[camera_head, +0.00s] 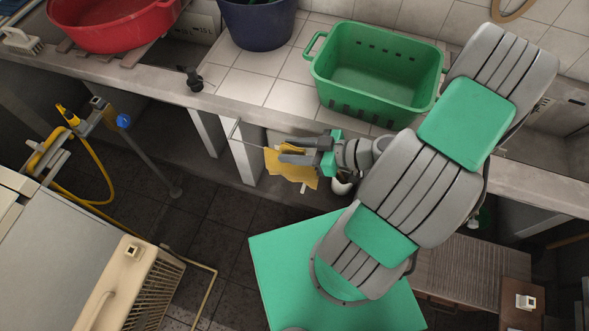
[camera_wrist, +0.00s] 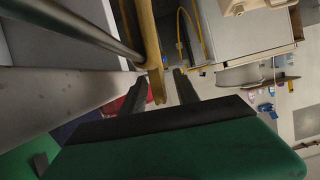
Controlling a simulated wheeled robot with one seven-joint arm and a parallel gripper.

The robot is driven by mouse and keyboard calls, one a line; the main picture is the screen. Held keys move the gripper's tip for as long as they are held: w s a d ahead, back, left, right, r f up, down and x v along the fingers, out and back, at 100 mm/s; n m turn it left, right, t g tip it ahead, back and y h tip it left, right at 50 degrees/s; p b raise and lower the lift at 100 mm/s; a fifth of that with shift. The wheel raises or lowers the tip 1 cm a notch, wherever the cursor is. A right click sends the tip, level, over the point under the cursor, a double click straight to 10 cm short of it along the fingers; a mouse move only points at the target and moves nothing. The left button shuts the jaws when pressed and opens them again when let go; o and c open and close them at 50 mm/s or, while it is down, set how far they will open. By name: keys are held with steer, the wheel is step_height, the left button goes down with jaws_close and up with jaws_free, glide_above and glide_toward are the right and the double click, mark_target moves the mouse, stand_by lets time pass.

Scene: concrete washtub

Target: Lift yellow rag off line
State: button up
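The yellow rag (camera_head: 300,174) hangs from a thin line (camera_head: 256,147) under the counter's front edge in the head view. My gripper (camera_head: 285,150) is at the rag, with its fingers reaching left across the rag's upper part. In the wrist view the rag (camera_wrist: 148,35) shows edge-on as a narrow yellow strip. Its lower end lies between the two dark fingers of my gripper (camera_wrist: 159,80). The fingers stand apart, with a visible gap beside the rag. The line (camera_wrist: 75,25) appears as a grey rod at upper left. The fingers partly hide the rag in the head view.
A green basket (camera_head: 375,75), a red tub (camera_head: 112,25) and a dark blue bucket (camera_head: 258,25) stand on the tiled counter (camera_head: 290,97) above. A white support post (camera_head: 245,160) is just left of the rag. A yellow hose (camera_head: 98,185) hangs at left. Dark floor is open below.

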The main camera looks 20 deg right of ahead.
steer(key=shift+r, duration=0.1)
steer(key=shift+r+p, duration=0.35)
steer(key=shift+c, duration=0.3)
jaws_close()
stand_by(0.4)
